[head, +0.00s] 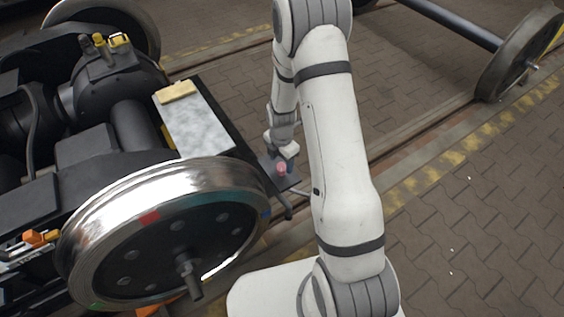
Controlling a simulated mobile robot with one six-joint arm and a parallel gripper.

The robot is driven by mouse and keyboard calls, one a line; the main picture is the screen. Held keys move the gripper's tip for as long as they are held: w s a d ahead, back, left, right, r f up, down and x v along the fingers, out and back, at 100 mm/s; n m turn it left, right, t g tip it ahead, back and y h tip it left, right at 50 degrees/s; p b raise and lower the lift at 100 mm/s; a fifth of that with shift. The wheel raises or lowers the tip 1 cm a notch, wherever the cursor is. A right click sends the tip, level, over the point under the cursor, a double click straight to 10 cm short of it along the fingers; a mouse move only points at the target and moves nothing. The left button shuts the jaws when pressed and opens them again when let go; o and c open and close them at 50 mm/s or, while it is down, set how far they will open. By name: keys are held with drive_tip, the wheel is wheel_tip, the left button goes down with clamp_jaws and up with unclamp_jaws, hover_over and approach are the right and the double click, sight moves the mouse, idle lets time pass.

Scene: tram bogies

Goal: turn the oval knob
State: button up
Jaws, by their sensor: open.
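A small pink-red piece (281,168), which looks like the oval knob, sits on a dark plate (268,173) at the end of the bogie frame. It is too small here to make out its oval shape or which way it is turned. My gripper (285,156) is at the end of my white arm, just above and very close to the knob. The jaws are open, but the fingers are tiny and hard to make out. I cannot tell whether they touch the knob or stand around it.
A large shiny wheel (165,190) stands in front of the bogie at left. A grey metal plate (195,122) with a yellowish block (177,92) lies on the frame. A bar (285,203) juts out below the knob. Another wheelset (510,55) stands at upper right. The paving at right is clear.

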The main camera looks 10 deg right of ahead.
wheel_tip(320, 180, up, 5)
drive_tip(key=shift+r+p, duration=0.15)
drive_tip(key=shift+p, duration=0.35)
wheel_tip(320, 180, up, 14)
drive_tip(key=s+r+m+p, duration=0.1)
drive_tip(key=s+m+p, duration=0.1)
drive_tip(key=m+p, duration=0.35)
wheel_tip(320, 180, up, 24)
drive_tip(key=m+t+p, duration=0.2)
drive_tip(key=m+p, duration=0.8)
drive_tip(key=m, duration=0.2)
hover_over(281, 166)
drive_tip(key=s, duration=1.4)
drive_tip(key=s+r+m+p, duration=0.5)
drive_tip(key=s+r+m, duration=0.1)
drive_tip(key=s+r, duration=0.1)
drive_tip(key=shift+s+d+r+t, duration=0.15)
drive_tip(key=shift+s+r+t, duration=0.2)
drive_tip(key=shift+r, duration=0.3)
